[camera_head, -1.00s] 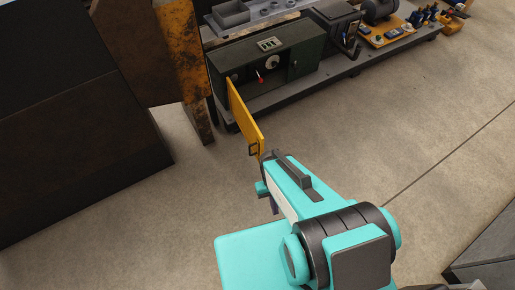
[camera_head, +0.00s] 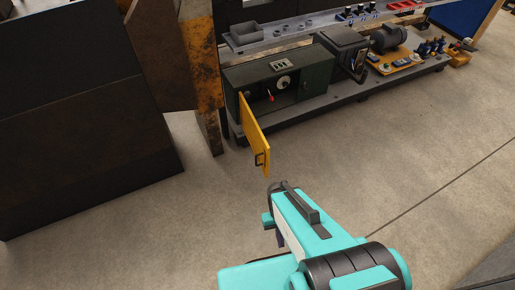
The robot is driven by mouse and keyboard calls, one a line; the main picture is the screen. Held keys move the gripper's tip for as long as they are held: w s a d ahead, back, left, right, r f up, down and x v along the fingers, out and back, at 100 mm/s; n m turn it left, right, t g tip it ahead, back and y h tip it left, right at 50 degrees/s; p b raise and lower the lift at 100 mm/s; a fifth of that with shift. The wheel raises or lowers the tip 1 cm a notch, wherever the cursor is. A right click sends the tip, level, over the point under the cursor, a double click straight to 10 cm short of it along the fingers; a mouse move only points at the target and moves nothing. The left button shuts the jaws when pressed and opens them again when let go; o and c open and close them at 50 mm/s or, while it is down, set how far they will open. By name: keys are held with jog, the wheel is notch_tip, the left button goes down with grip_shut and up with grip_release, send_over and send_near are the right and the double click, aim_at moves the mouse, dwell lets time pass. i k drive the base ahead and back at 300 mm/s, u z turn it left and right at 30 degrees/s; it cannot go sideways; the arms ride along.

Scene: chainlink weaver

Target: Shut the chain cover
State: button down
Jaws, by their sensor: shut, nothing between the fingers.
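The chain cover is a yellow hinged panel (camera_head: 254,136) with a small dark handle (camera_head: 260,160) near its free end. It stands swung open, out from the left end of the dark green machine box (camera_head: 285,84). A red-tipped lever and a round dial show on the box front. My gripper (camera_head: 272,218) is at the end of my teal arm, below and a little right of the cover's free end, apart from it. Its fingers are partly hidden by the arm; it is shut and empty.
A rusty yellow post (camera_head: 207,95) stands just left of the box, beside a large dark cabinet (camera_head: 85,130). The machine's grey base (camera_head: 345,94) runs right, carrying a motor (camera_head: 388,36) and small parts. The concrete floor (camera_head: 380,150) in front is clear.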

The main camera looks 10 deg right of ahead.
aim_at(262, 149)
jog(key=u, duration=0.65)
jog(key=i, duration=0.45)
jog(key=u, duration=1.25)
jog(key=i, duration=0.55)
jog(key=z, duration=0.3)
